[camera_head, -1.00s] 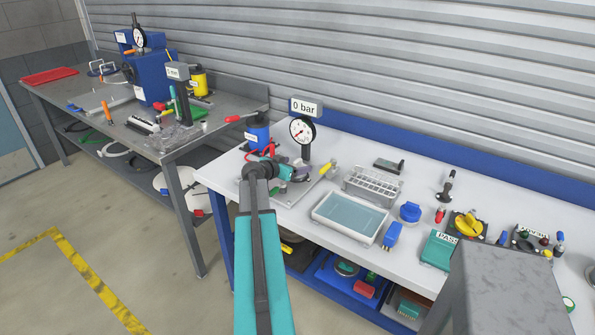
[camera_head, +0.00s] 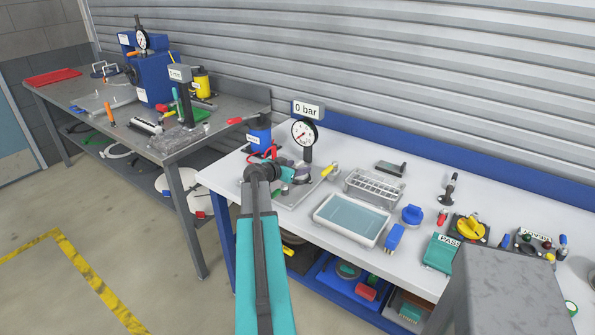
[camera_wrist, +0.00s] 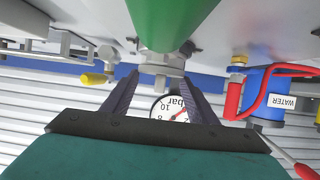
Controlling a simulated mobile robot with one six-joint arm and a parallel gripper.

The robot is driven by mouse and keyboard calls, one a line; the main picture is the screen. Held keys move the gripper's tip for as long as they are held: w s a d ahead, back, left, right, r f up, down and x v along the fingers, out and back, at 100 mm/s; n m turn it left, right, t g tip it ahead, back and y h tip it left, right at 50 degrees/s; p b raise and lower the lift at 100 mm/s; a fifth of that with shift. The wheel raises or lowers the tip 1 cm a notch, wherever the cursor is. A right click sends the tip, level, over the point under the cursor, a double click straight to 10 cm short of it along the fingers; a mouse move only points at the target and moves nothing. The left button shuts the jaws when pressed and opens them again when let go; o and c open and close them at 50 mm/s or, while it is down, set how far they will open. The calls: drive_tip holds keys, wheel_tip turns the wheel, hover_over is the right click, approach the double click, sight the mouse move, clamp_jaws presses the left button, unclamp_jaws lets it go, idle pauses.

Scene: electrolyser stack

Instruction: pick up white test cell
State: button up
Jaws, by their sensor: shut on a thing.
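My gripper (camera_wrist: 160,80) is shut around a pale grey-white fitting (camera_wrist: 162,60) at the end of a thick green cylinder (camera_wrist: 170,18) in the wrist view. The fitting sits between the two dark fingertips. In the head view my gripper (camera_head: 285,174) is at the left end of the white bench, in front of the pressure gauge (camera_head: 304,132), and my arm hides part of what it holds. I cannot make out a separate white test cell with certainty.
A blue WATER container (camera_wrist: 270,95) with a red hose is close to the gripper, and a yellow-ended part (camera_head: 330,170) is on its other side. A white tray (camera_head: 352,242), a grey rack (camera_head: 374,187) and a blue knob (camera_head: 411,214) stand to the right on the bench.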

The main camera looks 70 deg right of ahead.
sight(297, 164)
drive_tip(key=shift+w+r, duration=0.1)
drive_tip(key=shift+r, duration=0.1)
drive_tip(key=shift+r+b, duration=0.8)
drive_tip(key=shift+r, duration=0.6)
drive_tip(key=shift+a+r, duration=0.2)
drive_tip(key=s+a+b, duration=0.5)
drive_tip(key=a+b, duration=0.5)
drive_tip(key=a, duration=0.1)
drive_tip(key=shift+s+a+r+b, duration=0.4)
drive_tip(key=shift+r, duration=0.05)
drive_tip(key=b, duration=0.3)
drive_tip(key=a+b, duration=0.1)
drive_tip(key=b, duration=0.2)
drive_tip(key=shift+s+r, duration=0.1)
drive_tip(key=shift+s, duration=0.15)
drive_tip(key=b, duration=0.1)
drive_tip(key=a+b, duration=0.1)
drive_tip(key=b, duration=0.1)
drive_tip(key=shift+s, duration=0.2)
drive_tip(key=shift+a+r+b, duration=0.15)
drive_tip(key=shift+r+b, duration=0.05)
drive_tip(key=shift+b, duration=0.45)
